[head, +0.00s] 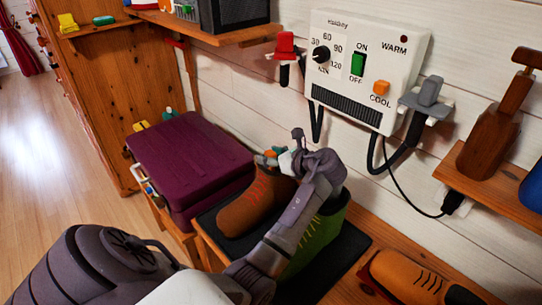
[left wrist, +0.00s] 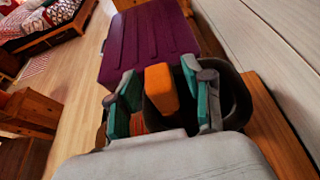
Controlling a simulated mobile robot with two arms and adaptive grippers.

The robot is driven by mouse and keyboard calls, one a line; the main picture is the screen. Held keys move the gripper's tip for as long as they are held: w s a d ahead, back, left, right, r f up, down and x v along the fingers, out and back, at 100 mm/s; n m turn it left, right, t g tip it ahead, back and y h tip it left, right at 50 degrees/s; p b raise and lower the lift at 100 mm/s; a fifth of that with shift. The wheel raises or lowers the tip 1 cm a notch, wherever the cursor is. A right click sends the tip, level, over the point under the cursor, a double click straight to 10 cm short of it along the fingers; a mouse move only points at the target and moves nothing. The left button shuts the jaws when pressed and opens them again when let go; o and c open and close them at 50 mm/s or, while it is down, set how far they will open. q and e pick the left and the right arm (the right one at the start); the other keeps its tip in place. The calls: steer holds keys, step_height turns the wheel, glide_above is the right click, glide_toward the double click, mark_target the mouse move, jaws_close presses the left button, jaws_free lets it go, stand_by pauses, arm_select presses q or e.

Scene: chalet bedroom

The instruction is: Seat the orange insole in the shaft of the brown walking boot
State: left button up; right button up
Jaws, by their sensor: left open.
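The brown walking boot (head: 247,207) stands on a dark mat in the head view, with red laces on its side. My left gripper (head: 271,158) is over the top of its shaft, with the arm reaching across from below. In the left wrist view the orange insole (left wrist: 160,84) stands upright between the open fingers of my left gripper (left wrist: 160,98). A gap shows beside it. Its lower end goes down toward a dark opening. My fingers and wrist hide much of the boot's shaft, so I cannot tell how deep the insole sits. My right gripper is not in view.
A green boot (head: 322,232) stands close to the right of the brown boot. A purple case (head: 187,160) is at the left. A wall-mounted control box (head: 365,65) with hanging hoses is behind. An orange-brown shoe (head: 408,277) lies at lower right.

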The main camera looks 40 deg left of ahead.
arm_select(q)
steer(key=shift+d+r, duration=0.2)
steer(key=shift+d, duration=0.05)
steer(key=w+v, duration=0.1)
steer(key=v, duration=1)
steer(key=shift+s+d+p, duration=0.25)
steer(key=shift+s+p, duration=0.1)
steer(key=shift+s, duration=0.15)
